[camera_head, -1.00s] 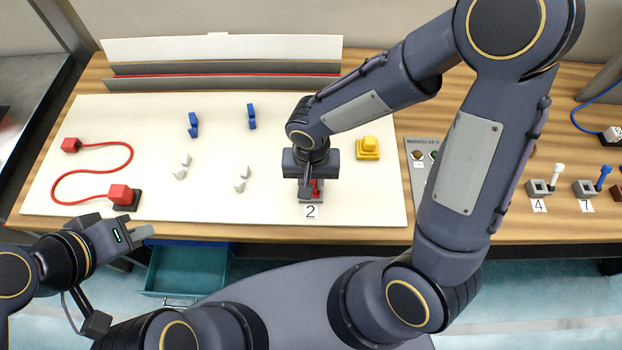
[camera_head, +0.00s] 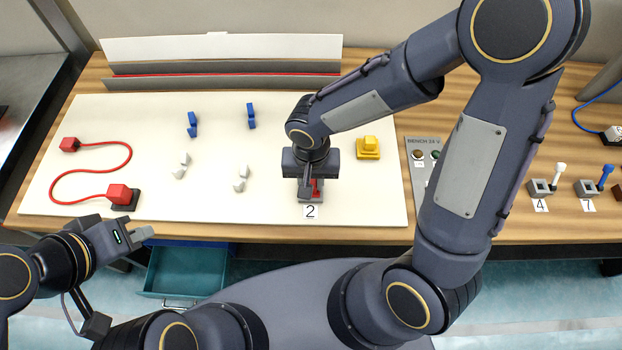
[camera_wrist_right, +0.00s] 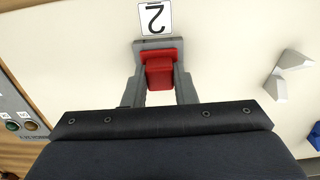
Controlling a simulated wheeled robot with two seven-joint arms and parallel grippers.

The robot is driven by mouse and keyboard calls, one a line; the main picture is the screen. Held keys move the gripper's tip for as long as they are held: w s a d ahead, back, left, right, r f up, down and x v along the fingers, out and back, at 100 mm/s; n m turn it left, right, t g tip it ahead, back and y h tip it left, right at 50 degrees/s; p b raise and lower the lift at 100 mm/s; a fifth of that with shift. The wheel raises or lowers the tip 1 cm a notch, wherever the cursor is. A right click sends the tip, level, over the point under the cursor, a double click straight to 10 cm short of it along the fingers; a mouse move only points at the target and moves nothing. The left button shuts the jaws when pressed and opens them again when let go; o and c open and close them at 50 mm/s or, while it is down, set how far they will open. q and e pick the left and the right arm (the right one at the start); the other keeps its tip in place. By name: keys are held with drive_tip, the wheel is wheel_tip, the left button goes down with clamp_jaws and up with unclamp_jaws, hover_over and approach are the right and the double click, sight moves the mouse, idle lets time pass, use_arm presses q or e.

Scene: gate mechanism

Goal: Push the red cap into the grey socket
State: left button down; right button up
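A red block (camera_wrist_right: 160,72), which I take for the red cap, stands at a grey base (camera_wrist_right: 150,44) by the label "2". In the head view the red block (camera_head: 317,188) is mostly hidden by my right gripper (camera_head: 309,184). In the right wrist view, the fingers of my right gripper (camera_wrist_right: 160,78) lie on both sides of the red block and appear to touch it. The block's lower part and the inside of the base are hidden. My left gripper (camera_head: 146,234) is empty in front of the board's lower left edge; its finger gap is unclear.
A red cable runs from a red plug (camera_head: 69,145) to a red block on a dark base (camera_head: 126,205). Blue pieces (camera_head: 251,116), pale grey pieces (camera_head: 241,180) and a yellow block (camera_head: 369,147) sit on the white board (camera_head: 220,215). An open teal drawer (camera_head: 187,270) is below.

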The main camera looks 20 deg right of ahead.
drive_tip(key=o, duration=0.6)
drive_tip(key=shift+f, duration=0.15)
wheel_tip(320, 180, up, 8)
drive_tip(key=shift+f, duration=0.1)
drive_tip(key=shift+s, duration=0.1)
